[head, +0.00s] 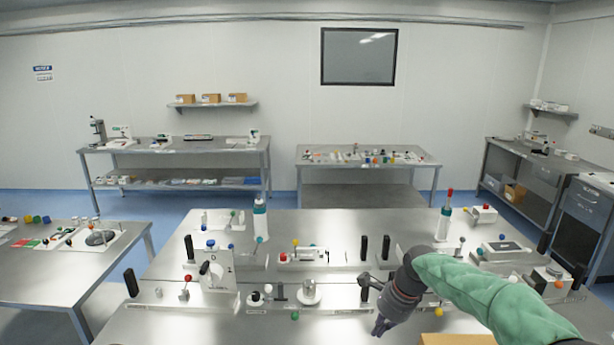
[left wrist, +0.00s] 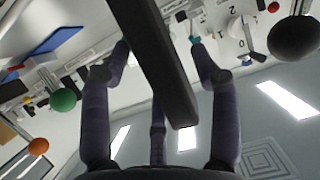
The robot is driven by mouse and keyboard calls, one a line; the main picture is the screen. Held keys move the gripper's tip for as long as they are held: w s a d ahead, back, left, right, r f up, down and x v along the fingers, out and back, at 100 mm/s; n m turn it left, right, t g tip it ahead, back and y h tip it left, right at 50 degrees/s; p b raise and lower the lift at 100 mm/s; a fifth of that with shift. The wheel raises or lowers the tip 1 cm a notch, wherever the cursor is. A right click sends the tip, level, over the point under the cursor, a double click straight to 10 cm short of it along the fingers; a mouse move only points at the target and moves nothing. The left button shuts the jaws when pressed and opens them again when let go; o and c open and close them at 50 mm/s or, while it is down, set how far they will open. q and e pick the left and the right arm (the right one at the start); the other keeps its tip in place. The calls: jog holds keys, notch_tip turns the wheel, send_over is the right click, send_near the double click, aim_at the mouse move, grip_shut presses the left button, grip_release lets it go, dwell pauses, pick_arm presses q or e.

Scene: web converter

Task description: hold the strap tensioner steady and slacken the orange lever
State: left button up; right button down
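My right gripper (head: 381,326) reaches in from the right on a green-sleeved arm, pointing down over the near bench edge. Its dark fingers look close together, too small to tell their opening; I see nothing held. My left gripper (left wrist: 158,75) shows only in the left wrist view, its purple-grey fingers spread apart. A black bar (left wrist: 160,60) crosses between them in the picture; contact is unclear. I cannot single out the strap tensioner for certain. An orange ball knob (left wrist: 38,146) shows at lower left of the left wrist view; whether it belongs to the orange lever is unclear.
The steel bench (head: 345,230) carries several fixtures with black upright posts. A white panel (head: 218,278) stands at left, a white bottle (head: 260,218) behind it. A metal cup (head: 309,292) and a green ball (head: 295,316) lie near the front. Bare bench shows at front left.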

pick_arm(q)
jog(key=shift+w+r, duration=0.15)
jog(key=shift+r, duration=0.1)
jog(key=shift+s+r, duration=0.2)
jog(key=shift+s, duration=0.05)
jog(key=v, duration=1.1)
jog(key=shift+s, duration=0.3)
jog(key=shift+f, duration=0.2)
